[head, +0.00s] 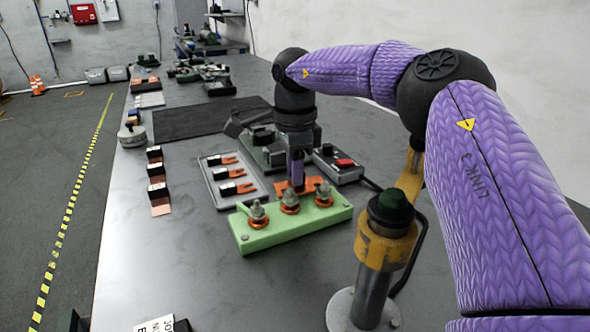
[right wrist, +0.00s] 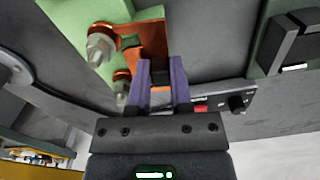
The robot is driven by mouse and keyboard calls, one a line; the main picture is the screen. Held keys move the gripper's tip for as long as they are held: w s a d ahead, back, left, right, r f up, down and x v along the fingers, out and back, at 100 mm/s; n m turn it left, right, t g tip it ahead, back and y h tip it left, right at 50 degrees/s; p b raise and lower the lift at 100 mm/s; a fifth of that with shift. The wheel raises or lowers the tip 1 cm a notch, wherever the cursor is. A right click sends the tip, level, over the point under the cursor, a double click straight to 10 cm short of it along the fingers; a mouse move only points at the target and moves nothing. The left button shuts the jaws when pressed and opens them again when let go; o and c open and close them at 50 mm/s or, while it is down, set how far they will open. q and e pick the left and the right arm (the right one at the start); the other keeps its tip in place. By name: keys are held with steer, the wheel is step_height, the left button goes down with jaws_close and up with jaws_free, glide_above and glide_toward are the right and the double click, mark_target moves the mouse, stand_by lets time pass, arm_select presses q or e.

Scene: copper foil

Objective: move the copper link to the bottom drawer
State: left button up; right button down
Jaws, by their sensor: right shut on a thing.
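The copper link (head: 312,184) is a flat orange forked piece at the back edge of the green terminal block (head: 300,224). In the right wrist view the copper link (right wrist: 150,35) lies beside two bolted studs; whether its prongs still touch them I cannot tell. My right gripper (head: 297,184) comes down from above and is shut on the copper link. My left gripper is not in view. No drawer shows in either view.
A tray (head: 209,175) with several black-handled copper forks lies left of the block. A grey box with a red switch (head: 344,162) stands behind right. The table's front left is mostly clear.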

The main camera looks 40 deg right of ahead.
step_height(320, 180, up, 4)
steer(key=shift+r+p, duration=0.1)
steer(key=shift+p, duration=1.15)
step_height(320, 180, up, 2)
steer(key=shift+r+p, duration=0.25)
steer(key=shift+p, duration=0.8)
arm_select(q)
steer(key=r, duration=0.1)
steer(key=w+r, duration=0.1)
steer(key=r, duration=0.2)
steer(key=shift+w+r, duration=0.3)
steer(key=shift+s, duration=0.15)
